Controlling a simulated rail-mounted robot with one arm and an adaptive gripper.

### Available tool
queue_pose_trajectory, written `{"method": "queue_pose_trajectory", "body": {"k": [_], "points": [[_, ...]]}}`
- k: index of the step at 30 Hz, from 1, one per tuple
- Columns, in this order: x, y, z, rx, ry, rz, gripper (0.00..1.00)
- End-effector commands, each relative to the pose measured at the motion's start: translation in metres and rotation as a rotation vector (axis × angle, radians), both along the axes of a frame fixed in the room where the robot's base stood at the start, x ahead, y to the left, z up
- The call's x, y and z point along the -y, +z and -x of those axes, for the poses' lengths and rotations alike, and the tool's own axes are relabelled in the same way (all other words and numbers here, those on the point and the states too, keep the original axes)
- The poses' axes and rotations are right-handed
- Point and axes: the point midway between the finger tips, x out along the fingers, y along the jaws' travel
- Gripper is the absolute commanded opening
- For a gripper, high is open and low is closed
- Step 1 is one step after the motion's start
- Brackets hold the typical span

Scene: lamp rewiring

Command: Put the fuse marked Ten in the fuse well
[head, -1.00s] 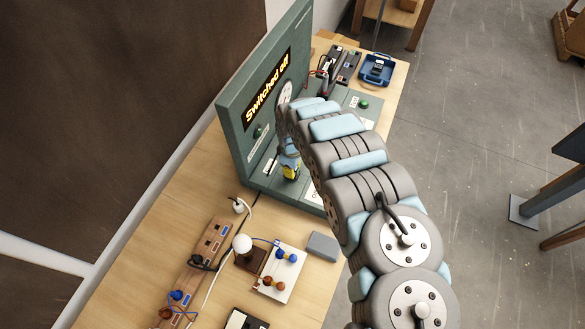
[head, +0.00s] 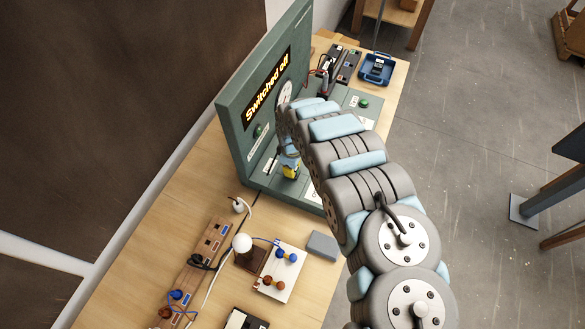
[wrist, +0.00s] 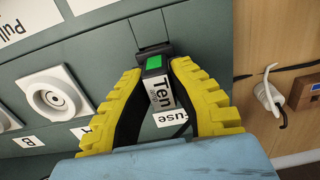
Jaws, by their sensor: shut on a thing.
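My gripper (wrist: 155,70) has yellow ridged fingers and is shut on the fuse marked Ten (wrist: 161,92). The fuse is dark, with a green patch near its far end and a white label reading Ten. In the head view my gripper (head: 289,168) is low in front of the green panel, mostly hidden by my arm. In the wrist view a dark rectangular shape (wrist: 150,28) lies just beyond the fuse's far end, in line with it. It may be the fuse well, but I cannot tell, nor whether the fuse touches or enters it. A partly covered label ends in "use".
The green panel (head: 238,130) reads "Switched off". A white round socket (wrist: 55,95) sits left of my gripper in the wrist view. On the bench are a wooden strip (head: 196,262), a white terminal board (head: 280,270), a grey block (head: 322,245) and a blue tray (head: 376,69).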

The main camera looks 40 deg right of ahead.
Motion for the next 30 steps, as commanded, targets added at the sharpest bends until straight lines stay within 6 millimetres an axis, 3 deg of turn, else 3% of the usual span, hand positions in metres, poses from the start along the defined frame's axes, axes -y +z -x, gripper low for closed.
{"method": "queue_pose_trajectory", "body": {"k": [21,22,24,30], "points": [[0.0002,-0.0072,0.0,0.0,-0.001,0.0,0.0],[0.0003,-0.0072,0.0001,0.0,-0.001,0.0,0.22],[0.0003,-0.0068,0.0,0.0,0.0,0.0,0.42],[0.0002,-0.0068,0.0,0.0,0.0,0.0,0.43]]}}
